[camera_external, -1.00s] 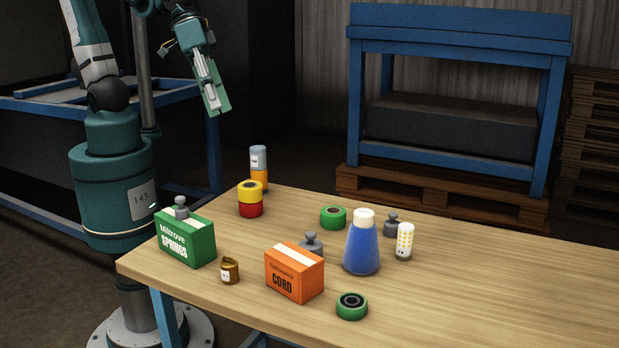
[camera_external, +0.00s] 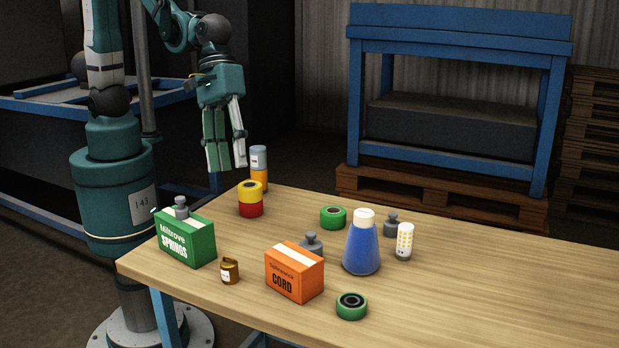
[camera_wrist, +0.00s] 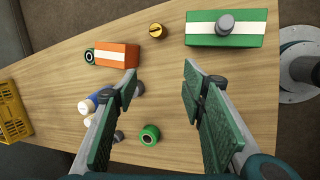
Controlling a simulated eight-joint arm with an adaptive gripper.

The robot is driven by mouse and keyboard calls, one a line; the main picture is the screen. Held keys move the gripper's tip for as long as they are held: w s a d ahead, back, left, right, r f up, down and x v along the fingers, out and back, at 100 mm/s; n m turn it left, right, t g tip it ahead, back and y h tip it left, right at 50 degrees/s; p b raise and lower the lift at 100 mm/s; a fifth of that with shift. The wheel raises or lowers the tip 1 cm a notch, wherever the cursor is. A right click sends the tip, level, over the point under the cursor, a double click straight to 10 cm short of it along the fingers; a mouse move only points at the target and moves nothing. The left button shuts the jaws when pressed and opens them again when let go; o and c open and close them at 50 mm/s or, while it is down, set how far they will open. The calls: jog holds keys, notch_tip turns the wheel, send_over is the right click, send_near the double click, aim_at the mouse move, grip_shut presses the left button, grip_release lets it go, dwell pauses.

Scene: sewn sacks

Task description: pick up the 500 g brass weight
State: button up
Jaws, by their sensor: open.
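The brass weight (camera_external: 229,271) is a small, squat brown-gold cylinder with a pale label; the label is too small to read. It stands on the table between the green springs box (camera_external: 187,240) and the orange cord box (camera_external: 294,272). In the wrist view the brass weight (camera_wrist: 157,31) shows from above with a dark slot, beyond my fingertips. My gripper (camera_external: 229,168) points down, open and empty, above the table's back left edge and well apart from the weight. Its open fingers (camera_wrist: 160,71) also show in the wrist view.
Grey weights stand on the springs box (camera_external: 181,208), behind the cord box (camera_external: 311,244) and behind the blue flask (camera_external: 361,250). A yellow-and-red stack (camera_external: 250,199) and an orange-grey cylinder (camera_external: 259,170) stand near my gripper.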

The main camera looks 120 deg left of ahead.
aim_at(229, 262)
jog(key=w+d+f+n+g, duration=0.1)
jog(key=w+d+f+n, duration=0.1)
jog(key=f, duration=0.4)
jog(key=w+d+f+n+g+h+b, duration=0.1)
jog(key=w+d+f+n, duration=0.2)
jog(key=d+f, duration=0.3)
jog(key=shift+w+d+f+n, duration=0.2)
jog(key=shift+d+f+n, duration=0.15)
jog(key=shift+f+n, duration=0.35)
jog(key=shift+b+x, duration=0.4)
jog(key=shift+x, duration=0.8)
jog(key=shift+f, duration=0.1)
jog(key=shift+b+x, duration=0.7)
jog(key=shift+x, duration=1.8)
jog(key=shift+c, duration=0.6)
jog(key=c, duration=1.1)
